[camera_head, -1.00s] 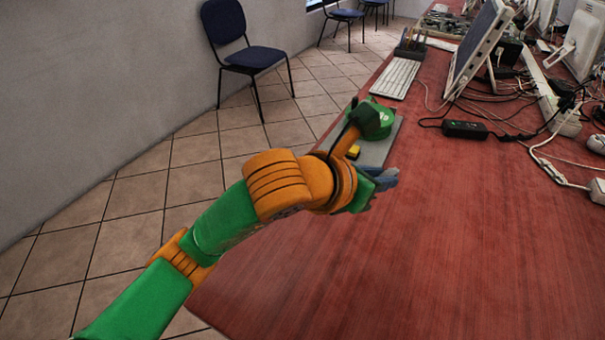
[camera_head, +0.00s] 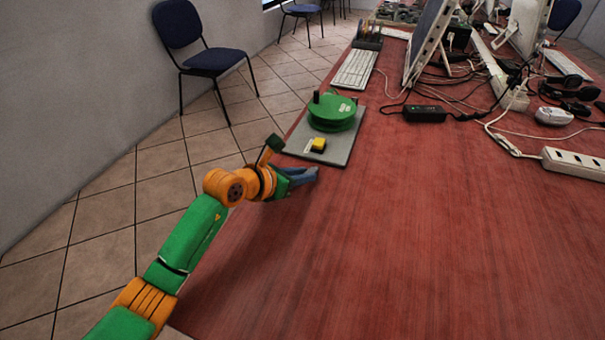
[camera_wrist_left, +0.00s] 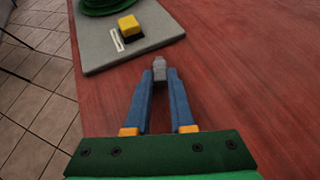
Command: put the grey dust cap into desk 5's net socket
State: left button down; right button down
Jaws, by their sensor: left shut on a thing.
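My left gripper (camera_head: 312,174) is just above the red table, in front of a grey plate. Its blue fingers are shut on a small grey piece, the dust cap (camera_wrist_left: 159,70), held at the fingertips in the left wrist view. In the head view the cap is too small to make out. The grey plate (camera_head: 340,150) carries a green round reel (camera_head: 331,112) and a yellow block (camera_head: 319,144) with a small pale label beside it. The plate also shows in the left wrist view (camera_wrist_left: 100,52). I cannot make out desk 5's net socket. My right gripper is not in view.
A keyboard (camera_head: 355,69), a black power brick (camera_head: 425,113), a monitor (camera_head: 429,42), tangled cables and a white power strip (camera_head: 574,163) lie beyond and to the right. The red tabletop (camera_head: 400,250) in front is clear. A blue chair (camera_head: 203,55) stands on the tiled floor.

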pick_arm(q)
jog(key=c, duration=1.2)
grip_release()
jog(key=shift+f, duration=0.15)
jog(key=o, duration=0.4)
jog(key=shift+o, duration=0.2)
jog(key=shift+s+a+r, duration=0.15)
jog(key=shift+r, duration=0.2)
jog(key=v, duration=1.1)
jog(key=shift+s+a+r+p, duration=0.1)
jog(key=shift+s+r+p, duration=0.1)
jog(key=shift+p, duration=0.2)
